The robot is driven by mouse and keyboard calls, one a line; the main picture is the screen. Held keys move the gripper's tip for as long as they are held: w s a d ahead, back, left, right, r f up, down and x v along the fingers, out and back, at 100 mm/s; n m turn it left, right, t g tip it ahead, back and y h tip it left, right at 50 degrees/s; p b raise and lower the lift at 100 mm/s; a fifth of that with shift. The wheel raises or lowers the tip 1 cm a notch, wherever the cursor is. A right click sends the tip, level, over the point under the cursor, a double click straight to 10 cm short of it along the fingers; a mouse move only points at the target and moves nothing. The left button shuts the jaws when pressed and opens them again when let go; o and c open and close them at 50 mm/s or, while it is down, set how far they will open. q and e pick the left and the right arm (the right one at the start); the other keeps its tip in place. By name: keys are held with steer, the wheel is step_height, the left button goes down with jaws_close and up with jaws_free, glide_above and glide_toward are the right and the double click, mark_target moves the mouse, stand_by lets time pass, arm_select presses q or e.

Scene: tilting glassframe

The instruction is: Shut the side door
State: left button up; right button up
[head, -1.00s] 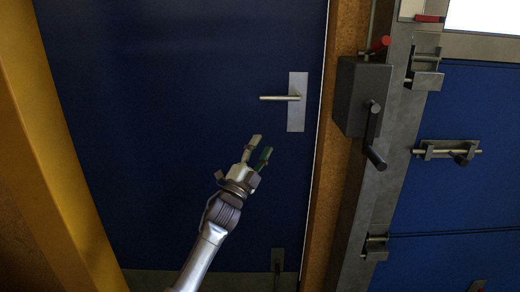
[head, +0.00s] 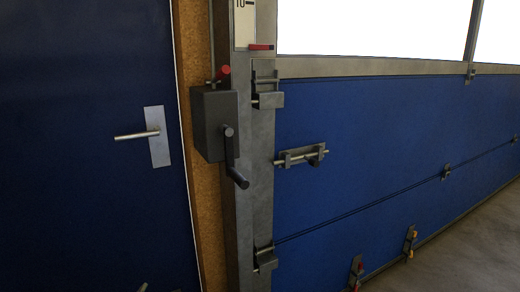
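The blue side door (head: 80,215) fills the left of the head view. It appears to lie in line with its frame, with a thin pale line along its right edge; I cannot tell whether it is latched. Its lever handle (head: 136,135) sticks out to the left from a grey plate (head: 158,137) near that edge, and lies level or nearly so.
A dark box (head: 214,125) with a hand crank (head: 233,160) sits on the post right of the door. Beyond it, a blue panel wall (head: 350,110) carries a sliding bolt (head: 302,156) and hinges. Bare floor (head: 460,250) shows at lower right.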

arm_select(q)
steer(key=s+d+f+n+g, duration=0.1)
steer(key=s+d+f+g, duration=0.25)
steer(key=s+f, duration=0.65)
steer(key=s+d+f+n+g, duration=0.2)
steer(key=s+f+g, duration=0.2)
steer(key=s+f, duration=0.6)
steer(key=s+d+f+n+g, duration=0.1)
steer(key=s+d+f+g, duration=0.15)
steer(key=s+f, duration=0.8)
steer(key=s+d+f+n+g+h, duration=0.1)
steer(key=s+f+g, duration=0.1)
steer(key=s, duration=0.4)
steer(key=s+d+f+n+g, duration=0.1)
steer(key=s+d+f+g, duration=0.15)
steer(key=s, duration=0.25)
steer(key=s+a+r+p, duration=0.1)
steer(key=s+r+p, duration=0.1)
steer(key=s+p, duration=0.5)
steer(key=s+a+r+p, duration=0.2)
steer(key=s+r+p, duration=0.1)
steer(key=s+p, duration=0.3)
steer(key=shift+s+g+p, duration=0.35)
arm_select(e)
steer(key=s+d+r, duration=0.2)
steer(key=s+r, duration=0.3)
steer(key=s, duration=0.6)
steer(key=shift+s+r+g, duration=0.3)
steer(key=shift+s+g, duration=0.05)
steer(key=shift+g, duration=0.05)
